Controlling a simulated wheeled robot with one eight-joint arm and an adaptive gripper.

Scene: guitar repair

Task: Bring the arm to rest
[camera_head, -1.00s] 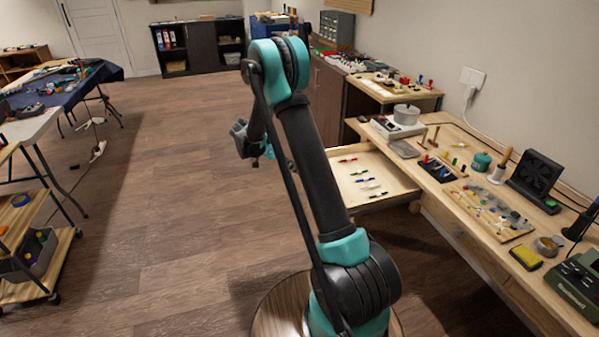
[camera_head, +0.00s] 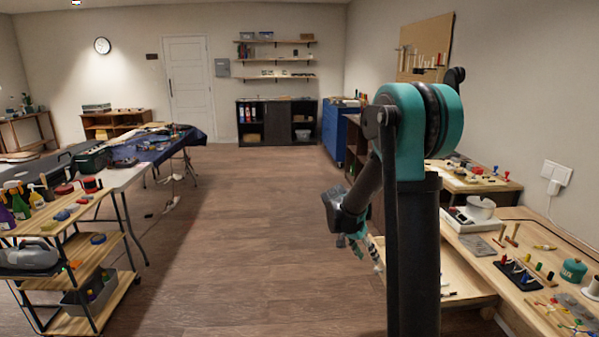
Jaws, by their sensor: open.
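My arm, teal and black, stands upright right of the middle in the head view. Its upper part folds over at the elbow and hangs down to the left. My gripper (camera_head: 357,246) is at its lower end, above the floor and just left of the open drawer (camera_head: 450,275). The gripper is small and partly hidden in the picture; nothing shows held in it. It is apart from the workbench (camera_head: 520,235).
The workbench along the right wall holds a white pot (camera_head: 480,208), a teal jar (camera_head: 573,270) and small tools. A wooden shelf cart (camera_head: 95,262) and a cloth-covered table (camera_head: 165,146) stand at left. The wooden floor (camera_head: 235,220) between is clear.

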